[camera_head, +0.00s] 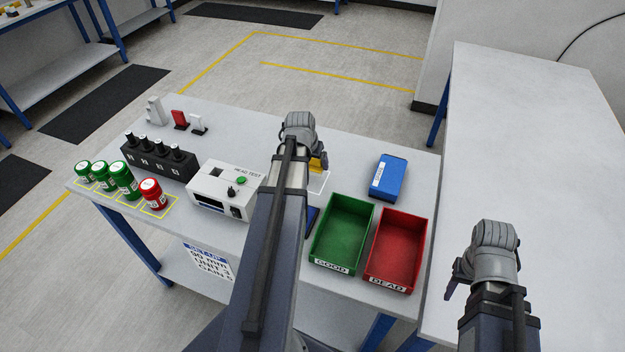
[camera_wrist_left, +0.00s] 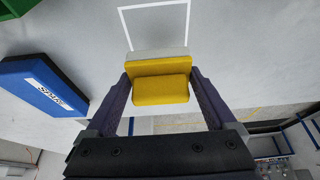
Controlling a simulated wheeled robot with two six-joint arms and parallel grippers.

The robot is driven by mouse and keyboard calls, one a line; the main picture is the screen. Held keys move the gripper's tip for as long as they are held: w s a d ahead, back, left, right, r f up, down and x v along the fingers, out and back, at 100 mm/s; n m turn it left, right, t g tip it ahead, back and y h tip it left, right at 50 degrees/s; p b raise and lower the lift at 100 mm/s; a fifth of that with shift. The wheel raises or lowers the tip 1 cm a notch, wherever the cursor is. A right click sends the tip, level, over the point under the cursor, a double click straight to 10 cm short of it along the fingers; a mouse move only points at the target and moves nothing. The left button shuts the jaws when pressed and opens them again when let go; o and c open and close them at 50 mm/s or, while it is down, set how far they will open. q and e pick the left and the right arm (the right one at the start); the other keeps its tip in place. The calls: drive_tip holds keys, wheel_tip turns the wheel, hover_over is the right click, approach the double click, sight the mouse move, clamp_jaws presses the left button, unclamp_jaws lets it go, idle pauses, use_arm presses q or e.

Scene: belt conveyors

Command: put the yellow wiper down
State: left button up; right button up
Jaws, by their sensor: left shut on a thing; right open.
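The yellow wiper (camera_wrist_left: 160,88) is a block with a pale grey layer on its far side. My left gripper (camera_wrist_left: 159,76) is shut on it, one finger on each side. In the head view only a bit of the wiper (camera_head: 319,164) shows beside my left gripper (camera_head: 308,160), and the arm hides the rest. A white outlined square (camera_wrist_left: 121,25) on the grey table lies just beyond the wiper in the wrist view. I cannot tell whether the wiper touches the table. My right gripper (camera_head: 456,281) is open, low at the right.
A blue box (camera_head: 389,177) stands right of the wiper. A green GOOD bin (camera_head: 343,230) and a red DEAD bin (camera_head: 396,246) are at the front right. A white tester (camera_head: 222,190), a black rack (camera_head: 159,158) and several lidded jars stand to the left. A bare table (camera_head: 530,150) is at right.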

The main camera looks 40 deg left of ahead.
sight(311, 168)
use_arm(q)
drive_tip(key=shift+f, duration=0.45)
use_arm(e)
drive_tip(key=shift+f, duration=0.5)
use_arm(q)
wheel_tip(311, 168, down, 4)
drive_tip(key=b, duration=0.3)
drive_tip(key=shift+r+b, duration=0.25)
drive_tip(key=shift+b, duration=0.1)
use_arm(e)
wheel_tip(311, 168, down, 4)
drive_tip(key=shift+r, duration=0.25)
use_arm(q)
drive_tip(key=shift+f, duration=0.2)
use_arm(e)
drive_tip(key=shift+f, duration=0.2)
use_arm(q)
drive_tip(key=o, duration=0.9)
use_arm(e)
drive_tip(key=shift+r, duration=0.1)
use_arm(q)
drive_tip(key=shift+r, duration=0.15)
use_arm(e)
drive_tip(key=shift+r, duration=0.1)
use_arm(q)
drive_tip(key=p+v, duration=1.1)
drive_tip(key=v, duration=0.1)
drive_tip(key=shift+r, duration=0.1)
use_arm(e)
wheel_tip(311, 168, up, 11)
